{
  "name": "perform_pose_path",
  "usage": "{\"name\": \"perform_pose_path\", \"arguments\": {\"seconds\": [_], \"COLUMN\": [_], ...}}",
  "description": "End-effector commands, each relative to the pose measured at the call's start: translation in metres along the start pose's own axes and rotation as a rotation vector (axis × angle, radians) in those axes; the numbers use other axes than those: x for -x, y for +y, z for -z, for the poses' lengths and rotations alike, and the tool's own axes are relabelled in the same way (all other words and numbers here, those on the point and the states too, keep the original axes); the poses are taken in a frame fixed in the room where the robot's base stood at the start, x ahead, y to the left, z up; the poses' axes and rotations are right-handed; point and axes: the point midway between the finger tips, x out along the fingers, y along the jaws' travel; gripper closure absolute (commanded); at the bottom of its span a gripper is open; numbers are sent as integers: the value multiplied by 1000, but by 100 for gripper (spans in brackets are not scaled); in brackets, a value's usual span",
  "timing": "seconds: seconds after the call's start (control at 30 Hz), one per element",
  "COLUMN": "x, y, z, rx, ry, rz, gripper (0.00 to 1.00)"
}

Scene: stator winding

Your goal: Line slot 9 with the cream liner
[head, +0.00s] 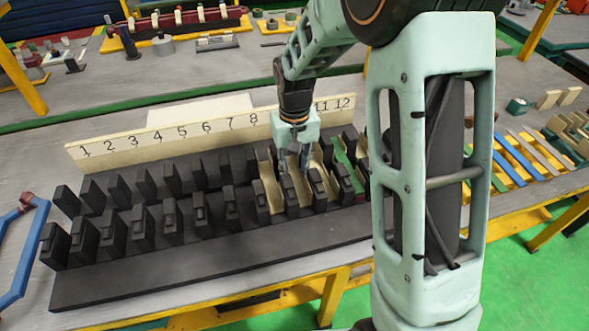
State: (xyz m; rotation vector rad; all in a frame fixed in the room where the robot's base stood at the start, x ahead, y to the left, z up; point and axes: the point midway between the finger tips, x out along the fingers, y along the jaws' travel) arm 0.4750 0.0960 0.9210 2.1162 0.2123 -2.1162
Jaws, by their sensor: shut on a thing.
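My gripper (295,168) is shut on a cream liner (299,188), a thin channel strip low among the dark teeth of the stator block (200,265). The liner is partly hidden by the fingers and by the front teeth. It looks in line with a slot right of the number 8. I cannot tell whether it rests on the slot floor. Another cream liner (264,192) lies in the slot just left, and a further cream strip (324,172) shows just right. The number strip (160,134) stands behind the teeth; my gripper and wrist hide 9 and 10.
A green strip (343,156) lies in a slot to the right, partly behind my arm. Slots to the left look empty. Blue and other strips (510,163) lie on the bench at right. A blue frame (22,255) stands at left. Various parts stand on the back bench.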

Motion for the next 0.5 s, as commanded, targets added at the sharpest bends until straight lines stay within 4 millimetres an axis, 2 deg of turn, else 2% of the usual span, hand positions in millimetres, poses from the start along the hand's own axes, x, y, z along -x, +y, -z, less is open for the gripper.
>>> {"name": "perform_pose_path", "arguments": {"seconds": [0.33,0.37,0.5], "x": [-1,-1,-1], "y": [0,0,0], "z": [0,0,0], "rx": [0,0,0], "ry": [0,0,0], "rz": [0,0,0], "gripper": [87,72,56]}}
